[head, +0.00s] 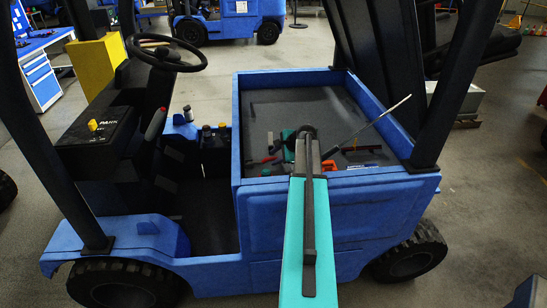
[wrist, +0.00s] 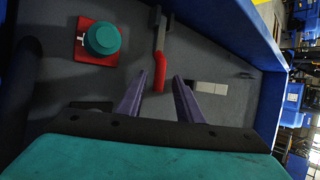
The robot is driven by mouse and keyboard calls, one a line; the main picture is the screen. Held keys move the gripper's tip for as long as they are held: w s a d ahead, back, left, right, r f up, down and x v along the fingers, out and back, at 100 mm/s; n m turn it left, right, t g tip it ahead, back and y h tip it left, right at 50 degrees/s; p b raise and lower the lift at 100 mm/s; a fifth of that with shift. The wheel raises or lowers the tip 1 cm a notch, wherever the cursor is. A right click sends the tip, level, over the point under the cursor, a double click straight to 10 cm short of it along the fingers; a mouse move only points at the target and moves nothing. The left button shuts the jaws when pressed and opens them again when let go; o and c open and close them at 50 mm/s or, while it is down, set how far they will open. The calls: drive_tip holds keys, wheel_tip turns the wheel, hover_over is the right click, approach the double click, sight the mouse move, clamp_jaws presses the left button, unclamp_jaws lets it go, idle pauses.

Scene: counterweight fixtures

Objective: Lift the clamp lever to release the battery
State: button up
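The clamp lever (wrist: 160,66) shows in the wrist view as a red bent handle on a grey upper part, lying against a dark grey surface (wrist: 220,55). My gripper (wrist: 160,77) is open, with one purple finger to each side of the lever's red end. I cannot tell whether either finger touches it. In the head view my teal arm reaches over the rim of the blue truck's open compartment (head: 285,78), and my fingers are hidden. No separate battery can be made out; the dark surface may be its top.
A teal round knob (wrist: 103,38) on a red plate is left of the lever, and pale blocks (wrist: 207,88) are right of it. A blue wall (wrist: 235,25) runs close by at upper right. A thin rod (head: 375,122) slants over the compartment, and a steering wheel (head: 166,52) stands left.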

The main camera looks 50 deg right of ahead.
drive_tip(key=shift+w+f, duration=0.25)
drive_tip(key=shift+f, duration=0.05)
clamp_jaws()
drive_tip(key=shift+a+f, duration=0.1)
drive_tip(key=shift+a, duration=0.1)
drive_tip(key=shift+s+d+r, duration=0.1)
drive_tip(key=shift+d+r, duration=0.1)
